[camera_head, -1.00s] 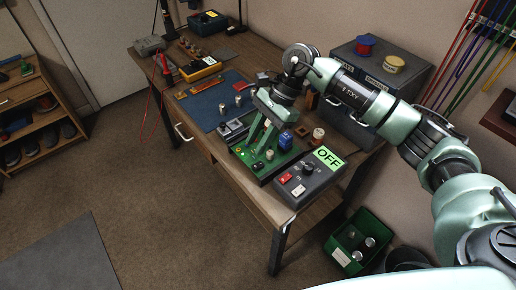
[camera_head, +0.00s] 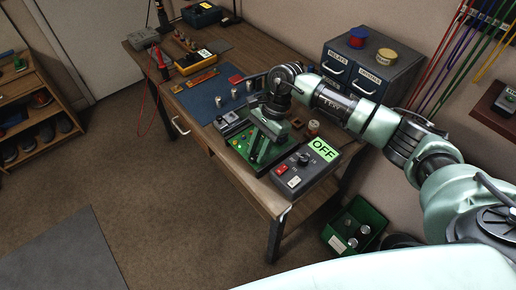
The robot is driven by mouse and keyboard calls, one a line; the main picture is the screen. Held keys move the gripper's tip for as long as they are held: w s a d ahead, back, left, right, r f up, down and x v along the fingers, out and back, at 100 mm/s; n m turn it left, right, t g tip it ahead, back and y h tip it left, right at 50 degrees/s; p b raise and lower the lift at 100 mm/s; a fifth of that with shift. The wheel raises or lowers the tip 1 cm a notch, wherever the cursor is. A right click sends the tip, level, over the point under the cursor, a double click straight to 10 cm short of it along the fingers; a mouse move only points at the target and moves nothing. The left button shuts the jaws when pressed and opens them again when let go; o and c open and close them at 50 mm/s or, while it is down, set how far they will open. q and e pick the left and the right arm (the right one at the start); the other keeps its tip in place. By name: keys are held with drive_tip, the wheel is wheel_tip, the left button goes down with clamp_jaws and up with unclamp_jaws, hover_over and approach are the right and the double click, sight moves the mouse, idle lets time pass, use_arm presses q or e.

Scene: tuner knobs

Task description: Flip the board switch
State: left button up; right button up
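The green circuit board (camera_head: 238,143) lies on the workbench near its front edge. Beside the board stands a grey box (camera_head: 318,176) with a black knob (camera_head: 303,159), a red rocker (camera_head: 282,168) and a green sign reading OFF (camera_head: 323,149). My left gripper is not in view.
A blue mat (camera_head: 205,103) with small metal cylinders lies behind the board. A grey drawer cabinet (camera_head: 375,68) stands at the back right of the workbench (camera_head: 172,97). A green bin (camera_head: 357,222) is on the floor. The floor in front is clear.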

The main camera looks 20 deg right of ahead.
clamp_jaws()
drive_tip(key=shift+a+f+t+h+b, duration=0.1)
drive_tip(key=shift+a+t+h+b, duration=0.3)
drive_tip(key=shift+h+b, duration=0.75)
drive_tip(key=shift+s+a+r+h+b, duration=0.1)
drive_tip(key=shift+s+r+h+b, duration=0.1)
drive_tip(key=shift+h+b, duration=0.25)
unclamp_jaws()
drive_tip(key=shift+r, duration=0.1)
wheel_tip(320, 180, up, 8)
drive_tip(key=b, duration=0.1)
drive_tip(key=shift+w+d, duration=0.15)
drive_tip(key=shift+d, duration=0.25)
